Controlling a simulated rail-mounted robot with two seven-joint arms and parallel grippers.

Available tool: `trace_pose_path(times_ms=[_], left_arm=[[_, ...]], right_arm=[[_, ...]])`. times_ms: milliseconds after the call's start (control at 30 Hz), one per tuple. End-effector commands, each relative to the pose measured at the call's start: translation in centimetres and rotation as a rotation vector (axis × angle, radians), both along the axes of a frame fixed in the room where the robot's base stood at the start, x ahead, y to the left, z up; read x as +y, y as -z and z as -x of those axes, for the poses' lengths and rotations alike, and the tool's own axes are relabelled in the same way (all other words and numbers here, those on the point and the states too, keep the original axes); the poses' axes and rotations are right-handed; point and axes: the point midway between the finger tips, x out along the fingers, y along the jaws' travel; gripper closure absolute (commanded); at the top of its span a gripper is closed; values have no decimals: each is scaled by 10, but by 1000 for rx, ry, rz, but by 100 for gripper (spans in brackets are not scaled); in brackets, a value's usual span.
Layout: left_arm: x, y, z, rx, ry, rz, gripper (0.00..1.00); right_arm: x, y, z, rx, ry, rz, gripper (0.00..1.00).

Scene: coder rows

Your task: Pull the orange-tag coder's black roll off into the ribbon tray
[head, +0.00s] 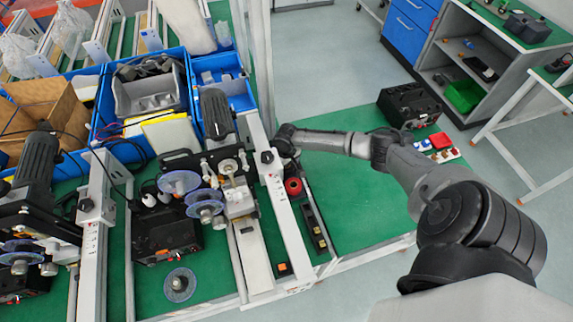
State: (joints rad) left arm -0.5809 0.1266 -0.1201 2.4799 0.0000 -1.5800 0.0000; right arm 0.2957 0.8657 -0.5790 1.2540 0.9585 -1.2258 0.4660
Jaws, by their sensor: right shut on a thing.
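A coder (222,165) with several translucent blue-rimmed reels (180,182) stands in the middle of the green bench. A small orange patch (282,267) shows low on the right of its white rail; I cannot tell whether it is the coder's tag. My right gripper (277,150) is at the upper right of this coder, beside the white upright. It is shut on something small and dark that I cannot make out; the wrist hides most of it. I cannot pick out the black roll or the ribbon tray for certain. My left gripper is out of view.
A second coder (30,185) stands at the left. A loose reel (180,285) lies on the bench front. A red roll (293,187) and a narrow black holder (315,228) lie right of the rail. Blue bins (222,75) stand behind. Green bench right of the rail is mostly clear.

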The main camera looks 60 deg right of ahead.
Motion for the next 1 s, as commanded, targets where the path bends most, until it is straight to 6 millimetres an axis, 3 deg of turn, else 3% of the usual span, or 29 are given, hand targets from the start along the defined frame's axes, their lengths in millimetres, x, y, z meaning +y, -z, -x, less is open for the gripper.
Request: trace_pose_path(times_ms=[567, 600, 867, 1000], left_arm=[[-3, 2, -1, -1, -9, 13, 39], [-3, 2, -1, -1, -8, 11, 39], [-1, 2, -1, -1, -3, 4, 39], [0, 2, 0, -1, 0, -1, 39]], right_arm=[[0, 7, 0, -1, 0, 0, 58], [0, 7, 0, -1, 0, 0, 33], [0, 7, 0, 0, 0, 0, 9], [0, 7, 0, 0, 0, 0, 7]])
